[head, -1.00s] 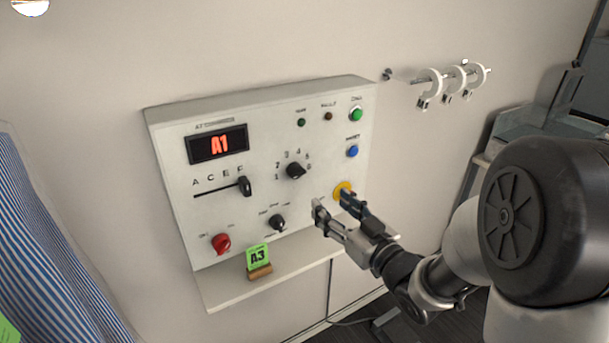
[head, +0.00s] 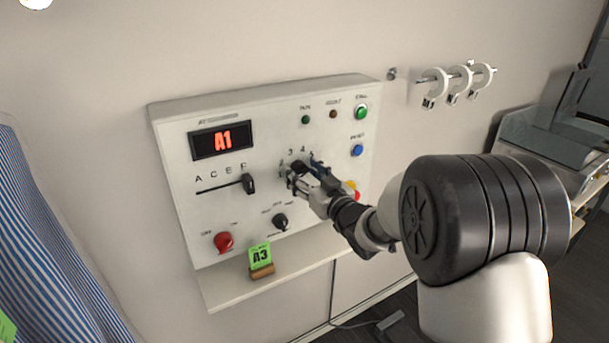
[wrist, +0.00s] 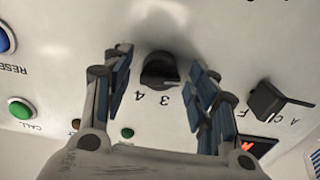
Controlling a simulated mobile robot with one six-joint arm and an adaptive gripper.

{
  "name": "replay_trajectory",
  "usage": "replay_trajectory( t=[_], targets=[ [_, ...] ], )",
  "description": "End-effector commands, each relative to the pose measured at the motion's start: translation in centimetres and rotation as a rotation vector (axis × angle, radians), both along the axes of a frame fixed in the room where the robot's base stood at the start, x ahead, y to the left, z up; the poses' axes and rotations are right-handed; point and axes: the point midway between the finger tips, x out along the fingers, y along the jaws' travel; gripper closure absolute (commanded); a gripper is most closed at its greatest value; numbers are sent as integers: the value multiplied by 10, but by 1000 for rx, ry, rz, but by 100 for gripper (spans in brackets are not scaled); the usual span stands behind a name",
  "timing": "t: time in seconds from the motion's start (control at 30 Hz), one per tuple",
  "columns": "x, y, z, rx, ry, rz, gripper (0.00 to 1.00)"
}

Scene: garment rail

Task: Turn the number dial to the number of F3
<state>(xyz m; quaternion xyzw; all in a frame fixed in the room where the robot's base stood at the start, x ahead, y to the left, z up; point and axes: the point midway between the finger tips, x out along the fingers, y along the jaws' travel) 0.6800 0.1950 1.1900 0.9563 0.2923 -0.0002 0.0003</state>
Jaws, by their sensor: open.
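The number dial is a black round knob (wrist: 160,70) on the white control panel (head: 180,150). In the head view my gripper (head: 303,173) is in front of it and hides much of it. In the wrist view the dial lies between my two open fingers, with a gap on both sides. Digits 3 and 4 show beside it; I cannot tell which number it points to. The red display (head: 220,141) reads A1. The black letter slider (head: 249,184) is at the right end of its slot, by F. A green card (head: 260,256) reads A3.
A red knob (head: 223,242) and a small black selector (head: 280,221) sit low on the panel. A blue reset button (head: 357,150) and a green call button (head: 361,111) are at its right. White rings (head: 459,82) hang on a rail at the right. Striped cloth (head: 50,240) hangs at the left.

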Motion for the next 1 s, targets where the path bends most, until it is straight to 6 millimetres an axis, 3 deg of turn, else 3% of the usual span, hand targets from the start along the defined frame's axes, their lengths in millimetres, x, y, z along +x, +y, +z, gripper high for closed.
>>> replay_trajectory(
  t=[0.13, 0.8, 1.0],
  targets=[
    [0, 0, 0, 0, 0, 0, 47],
    [0, 0, 0, 0, 0, 0, 91],
    [0, 0, 0, 10, 7, 0, 92]
  ],
)
